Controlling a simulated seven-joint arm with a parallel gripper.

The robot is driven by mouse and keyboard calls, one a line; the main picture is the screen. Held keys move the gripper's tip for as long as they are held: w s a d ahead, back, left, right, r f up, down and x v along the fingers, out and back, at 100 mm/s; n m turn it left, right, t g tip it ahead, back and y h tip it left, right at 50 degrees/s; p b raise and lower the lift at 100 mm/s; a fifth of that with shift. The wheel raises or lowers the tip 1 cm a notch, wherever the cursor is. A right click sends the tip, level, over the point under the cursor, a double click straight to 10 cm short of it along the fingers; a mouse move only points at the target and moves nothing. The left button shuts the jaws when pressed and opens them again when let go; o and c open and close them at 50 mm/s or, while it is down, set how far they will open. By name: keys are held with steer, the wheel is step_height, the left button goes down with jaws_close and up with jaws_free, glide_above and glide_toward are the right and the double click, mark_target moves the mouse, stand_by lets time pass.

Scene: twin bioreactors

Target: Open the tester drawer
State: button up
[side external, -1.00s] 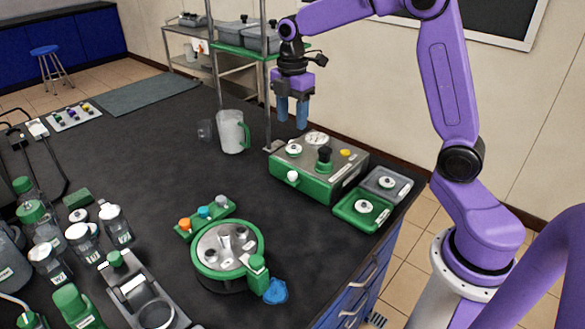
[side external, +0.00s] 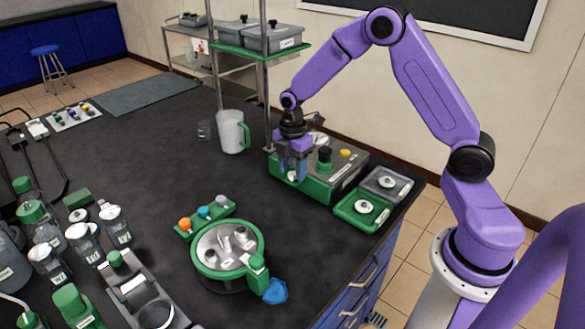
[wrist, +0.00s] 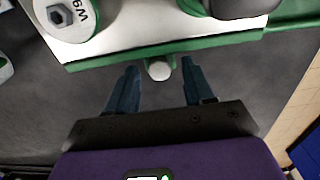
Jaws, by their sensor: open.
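The tester (side external: 335,180) is a green and grey box on the black bench, with a gauge, a dark green knob and a yellow button on top. Its white drawer knob (wrist: 159,70) sticks out from the green front edge in the wrist view. My gripper (wrist: 157,85) is open, with its two blue fingers pointing at the tester front. The knob lies between the fingertip lines, slightly beyond the tips or just level with them; I cannot tell which. In the side view my gripper (side external: 291,178) is at the tester's front left and covers part of it. The drawer looks closed.
A clear jug with a green handle (side external: 232,131) stands behind left. Green and grey trays (side external: 347,215) sit right of the tester. A round green-rimmed rotor device (side external: 200,262) stands in front. A shelf post (side external: 267,100) rises close behind my gripper. Bench between is clear.

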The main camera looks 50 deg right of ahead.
steer(key=shift+f, duration=0.15)
jaws_close()
steer(key=a, duration=1.1)
jaws_free()
step_height(320, 180, up, 18)
steer(key=shift+f, duration=0.25)
stand_by(0.3)
